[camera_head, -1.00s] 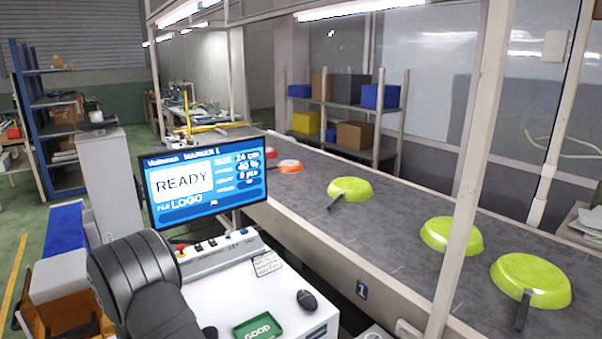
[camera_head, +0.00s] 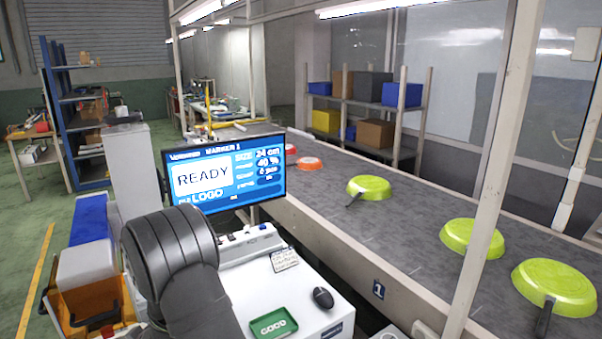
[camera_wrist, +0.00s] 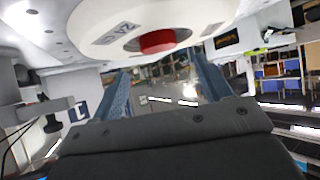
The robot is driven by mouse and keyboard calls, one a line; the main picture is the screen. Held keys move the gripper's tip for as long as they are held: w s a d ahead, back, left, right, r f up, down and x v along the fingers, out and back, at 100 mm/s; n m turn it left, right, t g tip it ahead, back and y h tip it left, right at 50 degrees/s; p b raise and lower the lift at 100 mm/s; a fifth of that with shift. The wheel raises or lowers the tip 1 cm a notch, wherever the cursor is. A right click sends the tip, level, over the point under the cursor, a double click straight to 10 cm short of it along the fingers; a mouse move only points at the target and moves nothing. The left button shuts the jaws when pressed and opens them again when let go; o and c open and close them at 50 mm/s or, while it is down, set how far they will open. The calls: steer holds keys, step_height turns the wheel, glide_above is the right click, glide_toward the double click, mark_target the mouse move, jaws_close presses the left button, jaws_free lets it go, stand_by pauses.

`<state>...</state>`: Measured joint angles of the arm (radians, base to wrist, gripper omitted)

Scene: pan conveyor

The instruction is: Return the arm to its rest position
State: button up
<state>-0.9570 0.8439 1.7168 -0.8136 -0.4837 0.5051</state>
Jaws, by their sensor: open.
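My gripper (camera_wrist: 160,85) shows in the wrist view as two blue fingers spread apart, with nothing between them. A white round part with a red centre (camera_wrist: 157,41) is close beyond the fingers at the top of that view; I cannot tell whether it touches them. In the head view my dark arm link rises at the lower left, in front of the white workbench (camera_head: 320,292), and my gripper is out of sight there.
A monitor (camera_head: 225,178) reading READY stands behind the bench. The conveyor (camera_head: 420,215) at right carries lime pans (camera_head: 472,238) and orange-red ones (camera_head: 310,163) farther back.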

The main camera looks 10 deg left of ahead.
steer(key=x, duration=0.6)
steer(key=shift+f, duration=0.1)
steer(key=shift+a, duration=0.15)
steer(key=d+f+v, duration=0.1)
steer(key=v, duration=1.5)
steer(key=w+d+r+m+t+h, duration=0.2)
steer(key=w+d+m+t, duration=0.15)
steer(key=w+d, duration=0.45)
steer(key=w+d+r+m+t+h, duration=0.2)
steer(key=w+d+r+m+t, duration=0.3)
steer(key=w, duration=0.6)
steer(key=w+d+m+h, duration=0.2)
steer(key=w+d+m, duration=0.1)
steer(key=d, duration=0.7)
steer(key=w+d+m+h, duration=0.3)
steer(key=w+d, duration=0.2)
steer(key=d, duration=0.5)
steer(key=shift+t+h, duration=0.3)
steer(key=shift+t, duration=0.05)
steer(key=shift+d+f, duration=0.15)
